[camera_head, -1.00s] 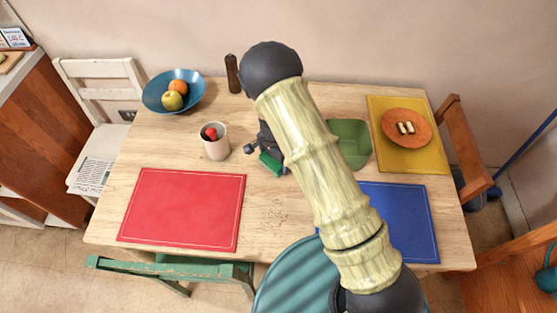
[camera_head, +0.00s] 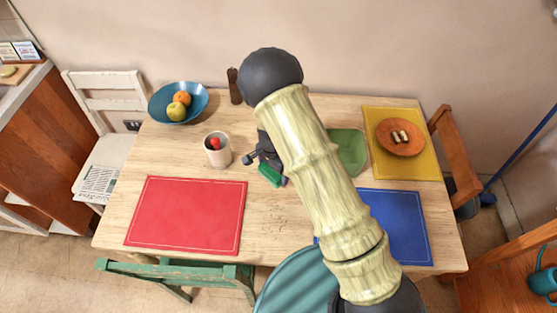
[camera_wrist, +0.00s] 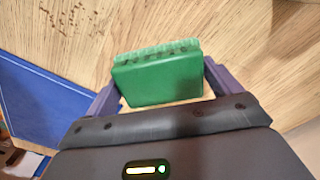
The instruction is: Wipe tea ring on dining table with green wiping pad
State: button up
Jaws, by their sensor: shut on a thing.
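My gripper (camera_wrist: 160,76) is shut on the green wiping pad (camera_wrist: 158,82), with one finger at each side of it. In the head view the pad (camera_head: 270,175) shows beside my arm, over the middle of the dining table (camera_head: 185,165). Its paler, rough side faces away from my wrist. I cannot tell whether it touches the wood. Brown specks of the tea ring (camera_wrist: 75,22) lie on the table at the upper left of the wrist view, apart from the pad. In the head view they are too faint to make out clearly.
A mug (camera_head: 218,150) with a red thing in it stands left of the pad. A red placemat (camera_head: 186,215), a blue placemat (camera_head: 405,225), a green dish (camera_head: 349,150) and a fruit bowl (camera_head: 178,103) are also on the table. Bare wood lies between the red and blue mats.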

notch_tip(320, 180, up, 3)
jog(key=shift+w+f+p, duration=0.1)
jog(key=shift+p, duration=0.8)
jog(key=shift+s+r+p, duration=0.25)
jog(key=shift+r+p, duration=0.05)
jog(key=shift+r, duration=0.2)
